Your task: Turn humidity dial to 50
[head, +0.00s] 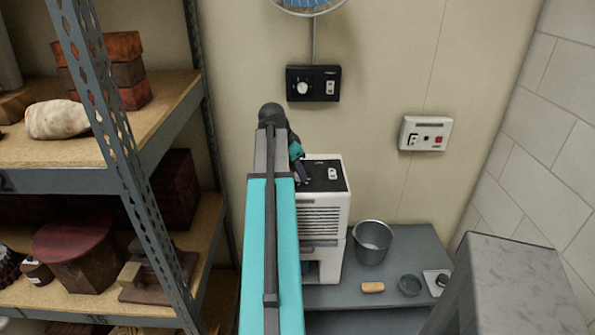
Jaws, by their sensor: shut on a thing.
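The white dehumidifier (319,222) stands on the grey bench, with a black control panel (327,174) on its top. A pale switch shows on the panel's right part. My gripper (302,180) reaches down at the panel's left part and is shut on the humidity dial there. The dial itself is hidden behind my gripper and arm, so its setting cannot be read.
A black wall box (313,83) with a white knob and a pale wall box (426,133) with a red button hang behind. A bucket (372,242), a wooden-coloured piece (373,287) and a small dish (410,285) are on the grey bench (335,297). Loaded shelves (95,178) stand left.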

